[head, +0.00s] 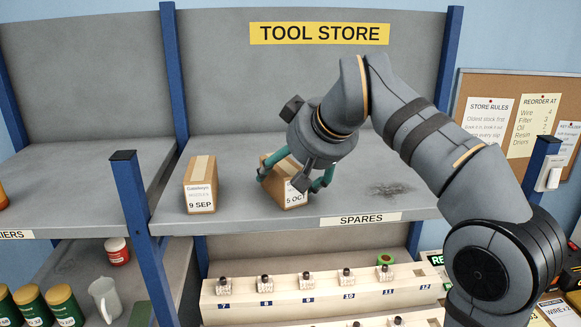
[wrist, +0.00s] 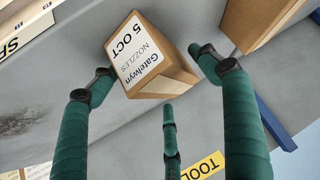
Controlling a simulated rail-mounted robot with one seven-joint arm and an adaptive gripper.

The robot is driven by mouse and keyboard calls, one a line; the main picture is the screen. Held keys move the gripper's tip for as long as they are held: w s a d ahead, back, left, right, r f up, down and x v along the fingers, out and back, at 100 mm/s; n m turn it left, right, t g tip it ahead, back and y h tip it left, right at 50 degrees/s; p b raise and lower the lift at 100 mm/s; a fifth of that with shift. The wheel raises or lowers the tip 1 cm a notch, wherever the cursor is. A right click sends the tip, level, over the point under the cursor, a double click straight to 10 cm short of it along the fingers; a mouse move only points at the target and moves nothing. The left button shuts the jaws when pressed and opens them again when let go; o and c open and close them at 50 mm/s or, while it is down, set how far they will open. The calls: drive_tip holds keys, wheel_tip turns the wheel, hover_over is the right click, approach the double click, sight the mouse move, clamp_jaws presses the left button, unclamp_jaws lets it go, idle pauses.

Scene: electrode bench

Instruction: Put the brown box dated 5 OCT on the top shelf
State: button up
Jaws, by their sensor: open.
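The brown box dated 5 OCT (head: 291,196) is on the upper shelf (head: 240,212), above the SPARES label, near the front edge. Its white label also shows in the wrist view (wrist: 132,52), reading Gatelwyn NOZZLES 5 OCT. The box sits at a slight turn compared with its neighbour. My gripper (head: 294,181) is open around it, with green fingers on either side; in the wrist view the fingers (wrist: 160,82) stand spread about the box. I cannot tell whether any finger touches it. My gripper hides part of its top in the head view.
A second brown box dated 9 SEP (head: 200,184) stands to the left on the same shelf. A blue post (head: 142,215) rises at the shelf's left front corner. A dark smudge (head: 388,190) marks bare shelf to the right. A numbered rack (head: 325,290) stands below.

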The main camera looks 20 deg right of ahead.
drive_tip(key=v, duration=1.2)
